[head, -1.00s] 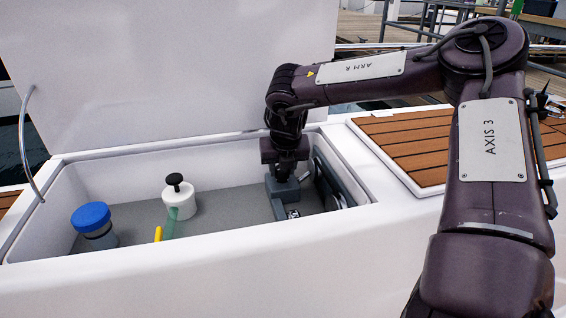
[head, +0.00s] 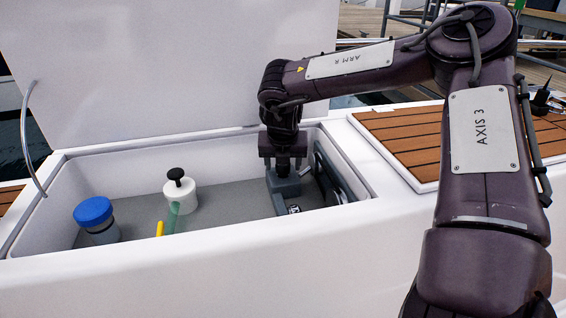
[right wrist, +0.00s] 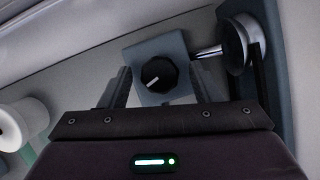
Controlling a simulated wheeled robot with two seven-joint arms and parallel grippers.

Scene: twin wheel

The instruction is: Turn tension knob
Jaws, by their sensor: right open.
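The tension knob (right wrist: 158,73) is black and round with a white pointer mark. It sits on a grey block (right wrist: 154,48) in the right wrist view. My right gripper (head: 283,168) points down over the grey device (head: 285,187) inside the open locker. In the right wrist view its two fingers stand apart, one on each side of the knob. I see no contact with the knob, and the gap in depth is hard to judge. In the head view the arm and gripper hide the knob. My left gripper is not in view.
The locker's white rim (head: 230,235) and raised lid (head: 160,65) surround the work area. A blue-capped jar (head: 94,212) and a white container with a black knob (head: 180,195) stand to the left. A silver spool (right wrist: 240,45) is close on the right.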

